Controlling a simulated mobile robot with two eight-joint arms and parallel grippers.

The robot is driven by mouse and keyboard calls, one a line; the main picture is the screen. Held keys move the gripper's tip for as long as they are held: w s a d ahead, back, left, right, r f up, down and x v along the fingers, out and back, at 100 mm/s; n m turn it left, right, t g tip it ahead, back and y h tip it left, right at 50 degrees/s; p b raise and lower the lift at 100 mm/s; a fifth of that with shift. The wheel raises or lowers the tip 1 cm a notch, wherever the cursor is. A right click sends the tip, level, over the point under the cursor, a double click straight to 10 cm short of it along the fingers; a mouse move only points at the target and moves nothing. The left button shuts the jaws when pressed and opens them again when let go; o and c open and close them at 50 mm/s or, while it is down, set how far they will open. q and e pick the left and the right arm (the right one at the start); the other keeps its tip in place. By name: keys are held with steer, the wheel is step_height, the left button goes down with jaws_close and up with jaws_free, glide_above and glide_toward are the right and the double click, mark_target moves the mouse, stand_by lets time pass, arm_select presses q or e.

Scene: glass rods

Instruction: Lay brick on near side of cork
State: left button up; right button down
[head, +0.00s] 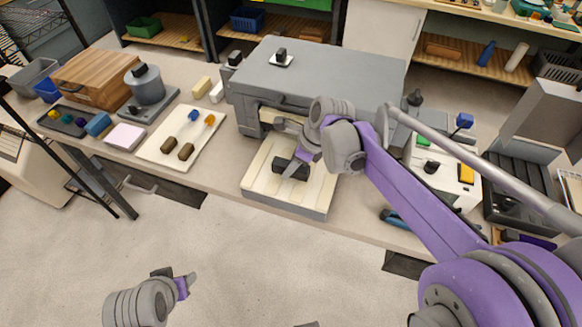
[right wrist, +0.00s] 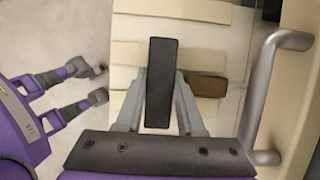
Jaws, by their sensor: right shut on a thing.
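My right gripper (head: 298,164) is shut on a dark, long brick (right wrist: 160,80), over a cream slatted tray (head: 285,203). The brick also shows in the head view (head: 290,171). In the right wrist view a brown block (right wrist: 207,86), likely the cork, lies on the slats just right of the brick, partly hidden by a finger. In the head view I cannot make it out behind the gripper. Whether the brick touches the tray is unclear. My left gripper (head: 187,284) is empty and away from the tray; the right wrist view shows its fingers apart.
A large grey machine (head: 320,75) with a bar handle (right wrist: 265,90) stands right behind the tray. A white board (head: 180,138) with brown and coloured pieces lies to the left. A white box (head: 445,180) with coloured parts is at the right. Open floor lies in front.

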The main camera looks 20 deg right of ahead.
steer(key=shift+f, duration=0.25)
steer(key=shift+f+b, duration=0.3)
steer(key=shift+f, duration=0.15)
steer(key=c, duration=0.8)
jaws_free()
